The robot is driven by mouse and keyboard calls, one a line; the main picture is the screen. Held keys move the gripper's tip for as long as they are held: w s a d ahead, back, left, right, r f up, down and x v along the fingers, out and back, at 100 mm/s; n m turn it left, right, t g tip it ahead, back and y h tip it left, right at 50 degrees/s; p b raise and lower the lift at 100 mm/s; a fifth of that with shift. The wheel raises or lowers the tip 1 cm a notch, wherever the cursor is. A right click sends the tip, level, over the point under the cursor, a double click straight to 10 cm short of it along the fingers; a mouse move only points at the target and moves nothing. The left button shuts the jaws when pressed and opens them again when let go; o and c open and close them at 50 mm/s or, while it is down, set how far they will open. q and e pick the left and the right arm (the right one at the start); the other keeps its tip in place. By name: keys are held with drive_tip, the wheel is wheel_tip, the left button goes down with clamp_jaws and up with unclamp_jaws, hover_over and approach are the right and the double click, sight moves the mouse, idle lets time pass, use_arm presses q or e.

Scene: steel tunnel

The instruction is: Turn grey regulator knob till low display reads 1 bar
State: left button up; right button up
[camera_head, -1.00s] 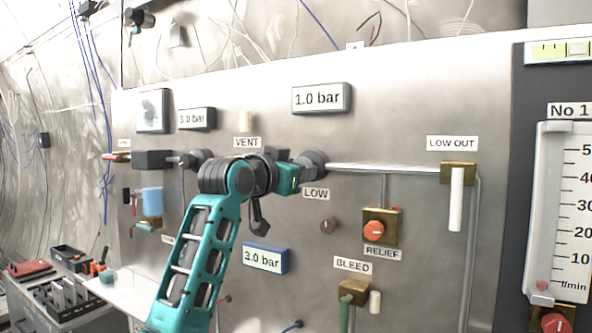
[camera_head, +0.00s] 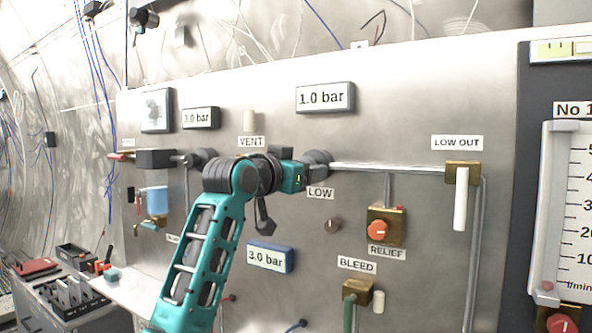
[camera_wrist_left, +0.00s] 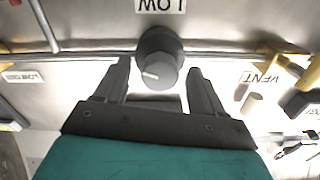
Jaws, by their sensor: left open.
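The grey regulator knob (camera_wrist_left: 158,72) sits between the two open fingers of my left gripper (camera_wrist_left: 160,88) in the left wrist view, with a gap on each side. A light mark shows on its face. In the head view the regulator body (camera_head: 318,163) shows above the LOW label (camera_head: 320,193), and my left gripper (camera_head: 300,176) is at it; the arm partly hides the knob. The large display (camera_head: 325,97) above it reads 1.0 bar. My right gripper is not in view.
Smaller displays read 3.0 bar at the upper left (camera_head: 201,117) and below (camera_head: 270,257). A red relief knob (camera_head: 377,229), a bleed valve (camera_head: 357,291) and the LOW OUT valve handle (camera_head: 461,199) are to the right. A tool tray (camera_head: 75,297) stands lower left.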

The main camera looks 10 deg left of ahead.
use_arm(q)
drive_tip(key=b+v, duration=0.2)
drive_tip(key=v, duration=1.1)
drive_tip(key=shift+w+f, duration=0.1)
wheel_tip(320, 180, down, 35)
drive_tip(key=a+n+g+y, duration=0.2)
drive_tip(key=n+g+y, duration=0.1)
drive_tip(key=s+f+g+y, duration=0.1)
drive_tip(key=s+f+g, duration=0.2)
drive_tip(key=s+f, duration=2.1)
drive_tip(key=shift+s+f, duration=0.35)
drive_tip(key=shift+f, duration=0.15)
